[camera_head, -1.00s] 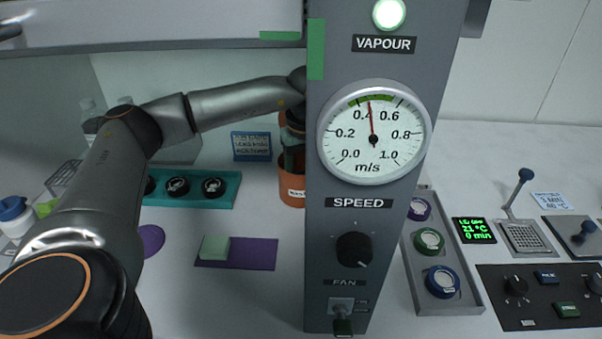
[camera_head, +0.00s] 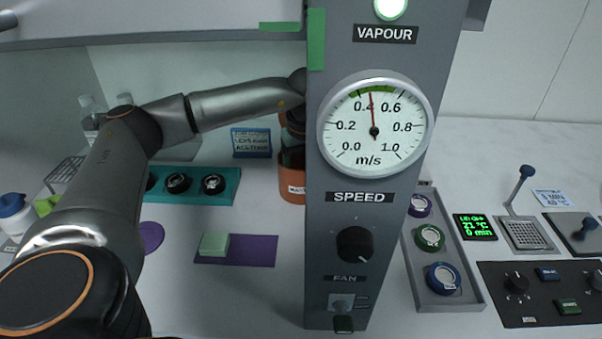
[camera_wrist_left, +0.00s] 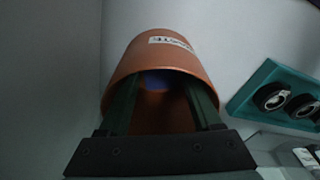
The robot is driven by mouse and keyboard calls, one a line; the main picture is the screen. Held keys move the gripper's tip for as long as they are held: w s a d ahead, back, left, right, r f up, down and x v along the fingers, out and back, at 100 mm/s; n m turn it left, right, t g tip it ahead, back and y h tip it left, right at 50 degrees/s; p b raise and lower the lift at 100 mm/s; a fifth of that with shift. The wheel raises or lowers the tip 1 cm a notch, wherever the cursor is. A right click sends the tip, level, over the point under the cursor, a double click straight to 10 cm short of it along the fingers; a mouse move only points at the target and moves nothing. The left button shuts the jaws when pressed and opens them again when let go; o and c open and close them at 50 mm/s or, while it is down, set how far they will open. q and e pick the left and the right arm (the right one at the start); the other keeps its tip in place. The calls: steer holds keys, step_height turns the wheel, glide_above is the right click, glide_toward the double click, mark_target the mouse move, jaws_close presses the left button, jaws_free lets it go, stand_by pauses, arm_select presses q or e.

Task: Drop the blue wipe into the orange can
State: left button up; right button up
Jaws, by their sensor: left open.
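The orange can (camera_head: 291,187) stands behind the grey control panel, which hides its right side. It also shows in the wrist view (camera_wrist_left: 140,55), with its mouth facing the camera. My left gripper (camera_wrist_left: 163,92) is open, with its two dark green fingers spread and reaching into the can's mouth. A dark blue patch (camera_wrist_left: 158,80), apparently the blue wipe, lies inside the can beyond the fingertips, in shadow. No wipe shows clearly between the fingers. In the head view my left gripper (camera_head: 292,150) is mostly hidden behind the panel edge. My right gripper is out of view.
The grey panel (camera_head: 345,215) with its speed gauge stands right beside the can. A teal tray (camera_head: 225,185) with black round pieces lies left of it. A purple mat (camera_head: 255,250) with a pale green block lies in front. A raised sash runs overhead.

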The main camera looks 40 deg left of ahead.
arm_select(q)
step_height(320, 180, up, 13)
steer(key=d+p, duration=0.1)
steer(key=shift+s+d+p, duration=0.15)
steer(key=shift+s+p, duration=0.15)
stand_by(0.5)
